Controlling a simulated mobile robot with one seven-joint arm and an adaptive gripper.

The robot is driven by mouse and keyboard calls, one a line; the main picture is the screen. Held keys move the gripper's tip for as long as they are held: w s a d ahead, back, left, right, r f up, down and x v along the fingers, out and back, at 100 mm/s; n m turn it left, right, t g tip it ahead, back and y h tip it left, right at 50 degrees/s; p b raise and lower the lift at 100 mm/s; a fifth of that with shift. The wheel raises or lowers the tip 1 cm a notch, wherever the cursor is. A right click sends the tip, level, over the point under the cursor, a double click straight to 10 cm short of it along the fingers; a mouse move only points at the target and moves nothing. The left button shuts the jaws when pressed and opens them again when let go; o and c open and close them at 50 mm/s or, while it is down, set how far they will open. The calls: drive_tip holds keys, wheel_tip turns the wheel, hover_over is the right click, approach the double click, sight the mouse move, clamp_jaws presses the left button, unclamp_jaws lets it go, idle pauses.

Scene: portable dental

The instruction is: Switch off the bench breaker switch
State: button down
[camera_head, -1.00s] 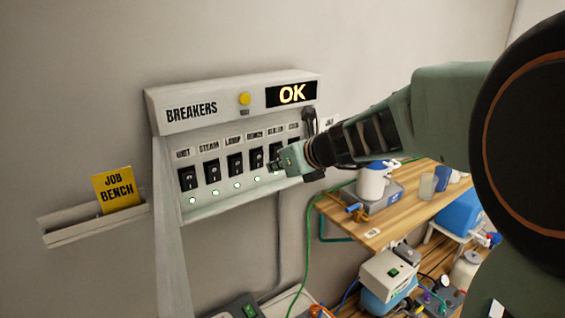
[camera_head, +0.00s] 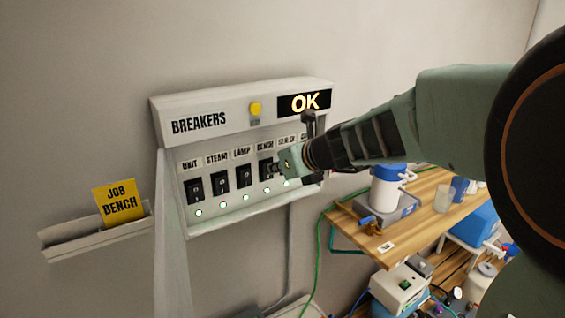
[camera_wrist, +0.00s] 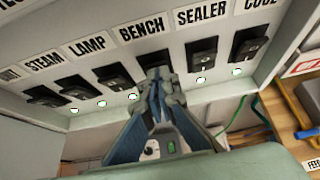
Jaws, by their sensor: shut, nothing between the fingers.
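The breaker panel (camera_head: 235,205) is on the wall with a row of black rocker switches under name labels. The bench switch (camera_head: 266,166) is partly covered by my gripper (camera_head: 278,167). In the wrist view the bench switch (camera_wrist: 154,58) sits below its BENCH label, directly beyond the fingertips of my gripper (camera_wrist: 156,78). The fingers are closed together and empty. The tips are at or very close to the switch's lower part; I cannot tell whether they touch. The panel's display (camera_head: 304,102) reads OK.
The lamp switch (camera_wrist: 110,75) and sealer switch (camera_wrist: 201,53) flank the bench switch closely. Visible indicator lamps glow green-white. A yellow JOB BENCH card (camera_head: 119,203) stands in a wall tray at left. A wooden bench (camera_head: 350,224) with equipment is at lower right.

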drive_tip(key=shift+w+a+r, duration=0.2)
drive_tip(key=shift+w+r, duration=0.05)
drive_tip(key=shift+r, duration=0.1)
drive_tip(key=shift+r+p, duration=0.7)
drive_tip(key=shift+p, duration=0.25)
